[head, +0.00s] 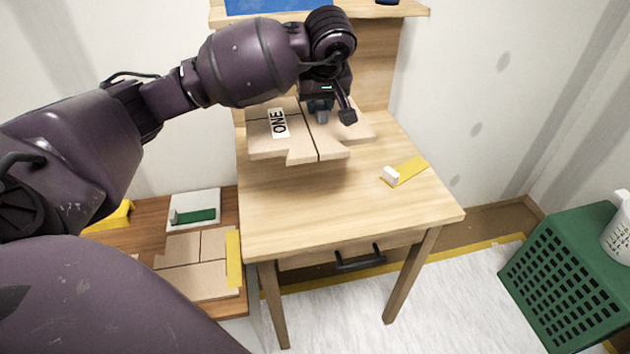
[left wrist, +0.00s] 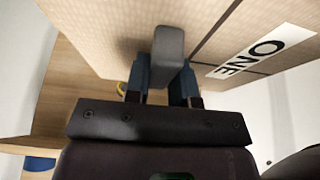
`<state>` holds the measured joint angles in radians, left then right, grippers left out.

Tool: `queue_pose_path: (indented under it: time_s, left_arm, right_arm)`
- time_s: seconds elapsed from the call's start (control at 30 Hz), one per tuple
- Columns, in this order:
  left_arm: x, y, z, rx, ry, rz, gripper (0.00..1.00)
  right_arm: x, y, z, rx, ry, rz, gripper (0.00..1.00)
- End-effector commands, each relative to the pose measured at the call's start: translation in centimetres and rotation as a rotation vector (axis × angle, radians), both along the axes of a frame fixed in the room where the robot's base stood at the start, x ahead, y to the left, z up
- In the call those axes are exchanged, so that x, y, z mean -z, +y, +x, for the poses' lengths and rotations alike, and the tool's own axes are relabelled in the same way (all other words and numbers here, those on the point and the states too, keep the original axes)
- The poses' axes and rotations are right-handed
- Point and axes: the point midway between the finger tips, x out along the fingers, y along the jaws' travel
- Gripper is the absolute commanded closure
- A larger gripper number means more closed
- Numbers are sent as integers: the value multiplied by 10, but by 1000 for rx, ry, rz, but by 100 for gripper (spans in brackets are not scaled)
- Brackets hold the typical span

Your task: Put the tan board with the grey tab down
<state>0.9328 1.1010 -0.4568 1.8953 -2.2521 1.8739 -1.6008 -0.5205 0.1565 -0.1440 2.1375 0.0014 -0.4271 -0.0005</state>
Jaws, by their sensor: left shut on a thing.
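The tan board (head: 270,146) has dark seam lines, a stepped edge and a white label reading "ONE" (head: 279,122). It is held over the back part of the wooden desk (head: 350,210). My left gripper (head: 322,112) is above the board and shut on its grey tab. In the left wrist view the grey tab (left wrist: 167,55) stands between the two fingers, with the board's surface (left wrist: 95,30) behind it. Whether the board's underside touches the desk is hard to tell. My right gripper is in neither view.
A yellow scraper-like tool with a white end (head: 405,172) lies on the desk's right side. The desk's front is clear. A low brown surface at left holds more tan panels (head: 195,280) and a white tray (head: 194,205). A green crate (head: 565,280) stands at right.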

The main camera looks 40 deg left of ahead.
Motion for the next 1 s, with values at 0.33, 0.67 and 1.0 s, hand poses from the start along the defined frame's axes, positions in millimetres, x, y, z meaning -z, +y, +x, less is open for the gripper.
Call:
queue_pose_path:
  time_s: [0.33,0.67,1.0]
  left_arm:
    - [81,-1,-1,3,8,-2,100]
    - [138,-1,-1,5,3,-1,100]
    - [162,-1,-1,5,5,-1,100]
  right_arm:
    - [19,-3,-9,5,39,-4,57]
    - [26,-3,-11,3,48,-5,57]
    - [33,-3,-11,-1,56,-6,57]
